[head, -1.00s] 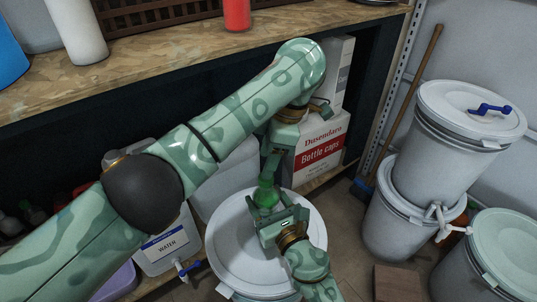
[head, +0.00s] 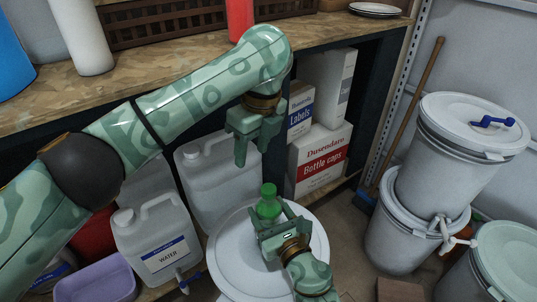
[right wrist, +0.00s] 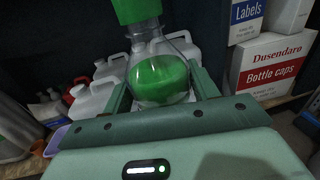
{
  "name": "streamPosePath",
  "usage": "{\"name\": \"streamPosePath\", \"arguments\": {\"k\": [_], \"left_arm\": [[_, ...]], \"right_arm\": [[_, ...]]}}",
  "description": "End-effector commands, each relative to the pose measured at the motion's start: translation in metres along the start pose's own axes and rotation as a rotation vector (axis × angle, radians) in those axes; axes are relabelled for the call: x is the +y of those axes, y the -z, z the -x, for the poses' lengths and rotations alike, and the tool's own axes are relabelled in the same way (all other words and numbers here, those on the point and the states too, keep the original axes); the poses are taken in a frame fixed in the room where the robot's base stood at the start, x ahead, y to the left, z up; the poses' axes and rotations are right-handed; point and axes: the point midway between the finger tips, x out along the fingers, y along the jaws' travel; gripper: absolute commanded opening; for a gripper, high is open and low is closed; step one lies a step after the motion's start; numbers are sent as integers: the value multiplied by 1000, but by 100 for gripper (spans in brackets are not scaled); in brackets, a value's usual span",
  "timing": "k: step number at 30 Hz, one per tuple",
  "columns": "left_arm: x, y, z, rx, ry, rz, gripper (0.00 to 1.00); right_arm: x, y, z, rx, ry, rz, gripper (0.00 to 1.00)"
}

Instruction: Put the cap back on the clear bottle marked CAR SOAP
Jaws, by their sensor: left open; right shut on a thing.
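The clear bottle (head: 268,209) with green liquid stands upright above the white drum lid, held between the fingers of my right gripper (head: 271,217). The bottle shows close up in the right wrist view (right wrist: 160,80), where its marking is not visible. The green cap (head: 268,190) sits on top of the bottle's neck; in the right wrist view the cap (right wrist: 136,10) is cut off by the upper edge. I cannot tell how tightly it is on. My left gripper (head: 243,155) is open and empty, above and left of the cap, apart from it.
The white drum lid (head: 228,262) is under the right gripper. A WATER canister (head: 155,240) and another white canister (head: 215,180) stand to the left. The Bottle caps box (head: 320,160) is behind, under the wooden shelf (head: 170,65). Stacked drums (head: 440,170) stand at right.

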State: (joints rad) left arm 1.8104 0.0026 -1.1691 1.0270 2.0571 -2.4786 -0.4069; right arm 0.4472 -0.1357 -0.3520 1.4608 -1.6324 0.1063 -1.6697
Motion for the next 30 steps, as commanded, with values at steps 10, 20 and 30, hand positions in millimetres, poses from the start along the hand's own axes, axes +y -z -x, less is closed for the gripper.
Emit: {"name": "streamPosePath", "arguments": {"k": [10,20,30], "left_arm": [[-3,28,0,115,-21,1106,49],[-6,37,2,162,-82,1687,49],[-6,37,2,160,-86,1731,49]], "right_arm": [[0,1,0,1,0,-1,0],[0,1,0,1,-1,-1,0],[0,1,0,1,-1,-2,0]]}}
